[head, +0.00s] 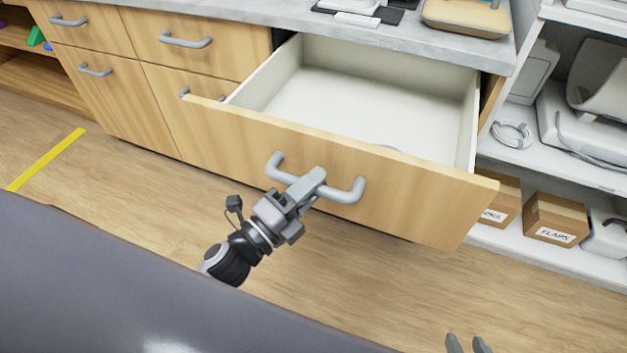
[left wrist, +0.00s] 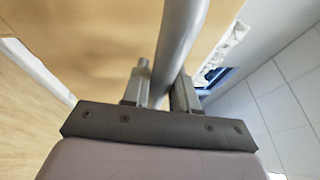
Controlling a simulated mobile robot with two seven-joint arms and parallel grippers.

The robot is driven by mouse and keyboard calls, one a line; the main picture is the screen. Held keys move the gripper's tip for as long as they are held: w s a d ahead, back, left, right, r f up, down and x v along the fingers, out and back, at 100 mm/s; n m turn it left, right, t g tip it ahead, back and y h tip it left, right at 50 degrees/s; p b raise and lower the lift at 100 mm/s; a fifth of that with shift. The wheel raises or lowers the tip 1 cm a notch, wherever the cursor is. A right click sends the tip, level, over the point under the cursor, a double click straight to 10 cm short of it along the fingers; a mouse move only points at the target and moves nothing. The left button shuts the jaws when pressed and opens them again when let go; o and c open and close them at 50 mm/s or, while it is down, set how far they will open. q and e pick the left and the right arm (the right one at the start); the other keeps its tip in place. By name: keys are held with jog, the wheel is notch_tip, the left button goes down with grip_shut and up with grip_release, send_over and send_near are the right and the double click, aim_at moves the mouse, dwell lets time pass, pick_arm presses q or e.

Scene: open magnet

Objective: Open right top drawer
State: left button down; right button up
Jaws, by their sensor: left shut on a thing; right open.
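The right top drawer (head: 340,165) stands pulled far out of the wooden cabinet in the head view, and its pale inside shows. A grey bar handle (head: 345,191) is on its front. My left gripper (head: 308,185) is shut on the middle of this handle. In the left wrist view the handle (left wrist: 178,45) runs between the two fingers of my left gripper (left wrist: 160,90). My right gripper (head: 468,345) shows only its fingertips at the bottom edge of the head view, open and apart from the drawer.
Other closed drawers (head: 187,58) with grey handles are to the left. A grey counter (head: 270,12) above holds a tray (head: 466,14). A white shelf (head: 550,162) with cardboard boxes (head: 555,220) stands on the right. The wooden floor before the drawer is clear.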

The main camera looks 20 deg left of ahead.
pick_arm(q)
jog(key=c, duration=1)
grip_release()
jog(key=shift+o, duration=0.2)
jog(key=v, duration=0.7)
jog(key=shift+b, duration=0.45)
jog(key=s+a+f+n+g+y+p, duration=0.1)
jog(key=s+f+n+g+y+p, duration=0.2)
jog(key=n, duration=0.7)
jog(key=s+a+f+n+g+y+p, duration=0.1)
jog(key=s+f+n+g+y+p, duration=0.2)
jog(key=n+p, duration=0.5)
jog(key=s+n+g, duration=0.1)
jog(key=n, duration=0.2)
jog(key=shift+s+a+g+p, duration=0.15)
jog(key=shift+a+g+p, duration=0.15)
jog(key=shift+g, duration=0.1)
